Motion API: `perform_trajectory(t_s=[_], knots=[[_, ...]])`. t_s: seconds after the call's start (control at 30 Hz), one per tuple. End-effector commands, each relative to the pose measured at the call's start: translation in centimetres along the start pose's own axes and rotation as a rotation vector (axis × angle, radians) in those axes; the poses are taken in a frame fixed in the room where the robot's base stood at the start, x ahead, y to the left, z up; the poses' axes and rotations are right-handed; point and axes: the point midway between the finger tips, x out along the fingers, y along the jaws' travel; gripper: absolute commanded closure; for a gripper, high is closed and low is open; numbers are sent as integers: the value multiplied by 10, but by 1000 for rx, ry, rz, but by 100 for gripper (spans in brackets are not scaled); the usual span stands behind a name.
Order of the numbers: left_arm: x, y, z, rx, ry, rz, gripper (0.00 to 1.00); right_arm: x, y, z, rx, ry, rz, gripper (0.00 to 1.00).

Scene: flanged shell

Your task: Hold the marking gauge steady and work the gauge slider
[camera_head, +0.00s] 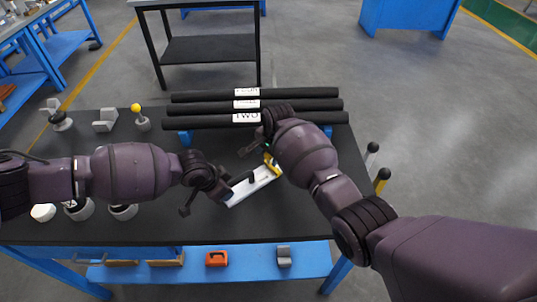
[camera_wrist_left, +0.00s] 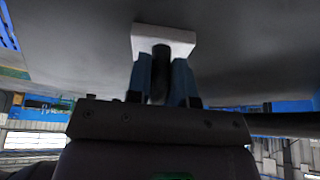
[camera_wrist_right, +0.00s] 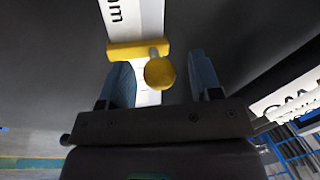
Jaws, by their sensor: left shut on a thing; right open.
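The marking gauge (camera_head: 262,180) is a white bar lying on the dark table top, slanting up to the right between my arms. My left gripper (camera_wrist_left: 160,75) is shut on a black upright handle (camera_wrist_left: 160,58) at one end of the gauge. The yellow gauge slider (camera_wrist_right: 135,48) sits across the bar, with a round yellow knob (camera_wrist_right: 160,72) standing out from it. My right gripper (camera_wrist_right: 163,78) is open, with its blue fingers apart on either side of the knob. In the head view my right arm partly hides the slider (camera_head: 269,163) and that gripper's fingers.
Several black rods (camera_head: 200,122) with white labels lie on blue supports behind the gauge. Small grey parts (camera_head: 104,120) and a yellow-topped piece (camera_head: 136,107) stand at the back left. White round items (camera_head: 76,210) stand at the front left. Two knobbed levers (camera_head: 382,178) rise at the right edge.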

Motion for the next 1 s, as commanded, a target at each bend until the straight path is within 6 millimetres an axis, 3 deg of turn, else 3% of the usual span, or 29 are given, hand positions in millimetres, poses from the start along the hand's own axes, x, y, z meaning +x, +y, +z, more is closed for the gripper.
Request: perform_trajectory(t_s=[0.43,0.8,1.0], knots=[[0,0,1,2,-1,0,100,8,0,0,0,0,-1,42],[0,0,1,2,-2,0,100,8,0,0,0,0,-1,97],[0,1,1,2,-2,1,100,7,1,-5,1,1,-1,100]])
